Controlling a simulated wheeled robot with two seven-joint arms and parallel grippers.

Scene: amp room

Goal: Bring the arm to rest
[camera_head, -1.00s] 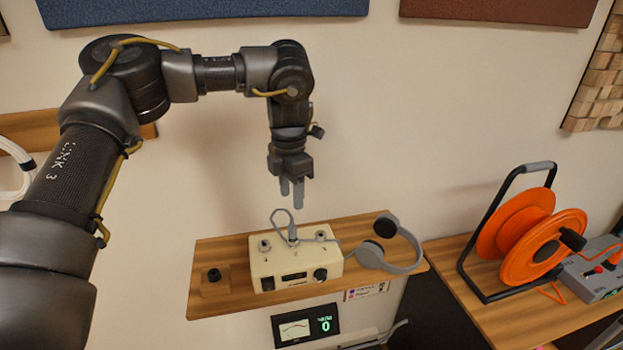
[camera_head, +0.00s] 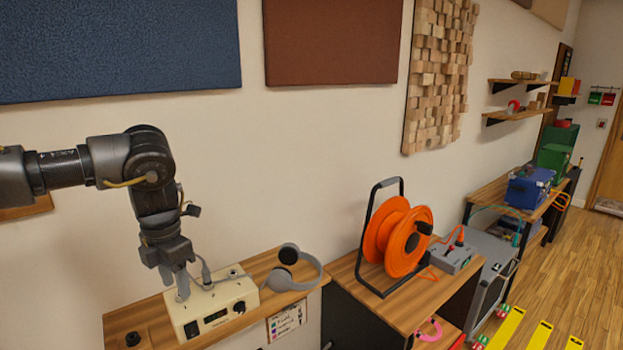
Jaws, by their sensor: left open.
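My left arm comes in from the left, and its gripper (camera_head: 176,284) points down with its fingers apart and nothing seen between them. The fingers overlap the back left part of a cream headphone amp box (camera_head: 222,307) in the picture; I cannot tell whether they touch it. A grey plug with a cable (camera_head: 206,276) stands upright in the top of the box, just right of the fingers. Grey headphones (camera_head: 292,270) lie on the wooden shelf (camera_head: 150,312) to the right of the box. My right gripper is out of view.
An orange cable reel (camera_head: 398,238) in a black frame stands on a wooden table to the right, beside a grey box (camera_head: 452,257). Blue (camera_head: 120,45) and brown (camera_head: 333,40) wall panels hang behind. Open wooden floor (camera_head: 570,260) lies at far right.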

